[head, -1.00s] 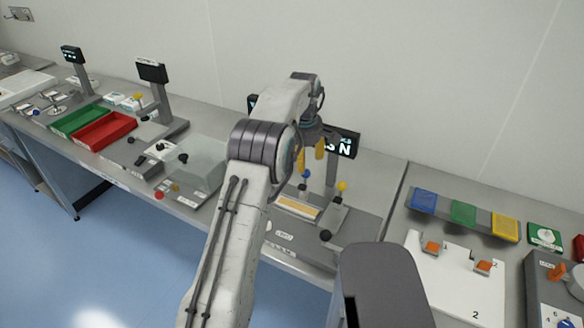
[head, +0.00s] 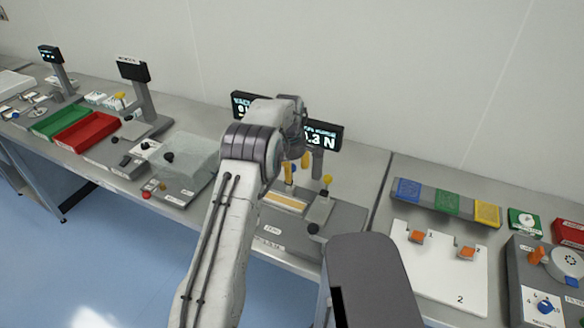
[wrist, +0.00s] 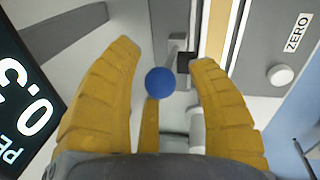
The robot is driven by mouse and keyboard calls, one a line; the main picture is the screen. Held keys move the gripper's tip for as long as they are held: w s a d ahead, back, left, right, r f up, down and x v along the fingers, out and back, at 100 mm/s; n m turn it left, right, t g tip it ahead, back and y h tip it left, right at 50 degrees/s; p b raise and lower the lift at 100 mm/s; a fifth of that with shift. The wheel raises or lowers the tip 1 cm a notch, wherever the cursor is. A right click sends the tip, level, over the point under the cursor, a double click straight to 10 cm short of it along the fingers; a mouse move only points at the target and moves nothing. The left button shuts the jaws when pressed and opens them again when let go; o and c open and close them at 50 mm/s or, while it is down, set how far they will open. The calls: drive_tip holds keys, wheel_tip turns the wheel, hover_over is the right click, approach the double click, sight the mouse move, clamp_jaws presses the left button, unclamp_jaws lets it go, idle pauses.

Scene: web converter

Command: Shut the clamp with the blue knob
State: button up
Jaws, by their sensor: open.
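The blue knob (wrist: 160,82) shows in the wrist view between the two yellow fingers of my gripper (wrist: 164,56). My gripper is open, with a gap on each side of the knob. Grey metal parts of the clamp (wrist: 178,48) show beyond the knob, beside a pale tan strip (wrist: 217,30). In the head view my gripper (head: 297,164) is low over the grey test station (head: 345,222), and its fingers mostly hide the blue knob. I cannot tell the lever's exact tilt.
A second lever with a yellow knob (head: 327,180) stands just right of my gripper. Behind it is a lit force display (head: 323,134). A black knob (head: 313,228) is at the station's front. A clear cover (head: 190,160) stands to the left.

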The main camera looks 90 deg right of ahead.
drive_tip(key=shift+o, duration=0.2)
clamp_jaws()
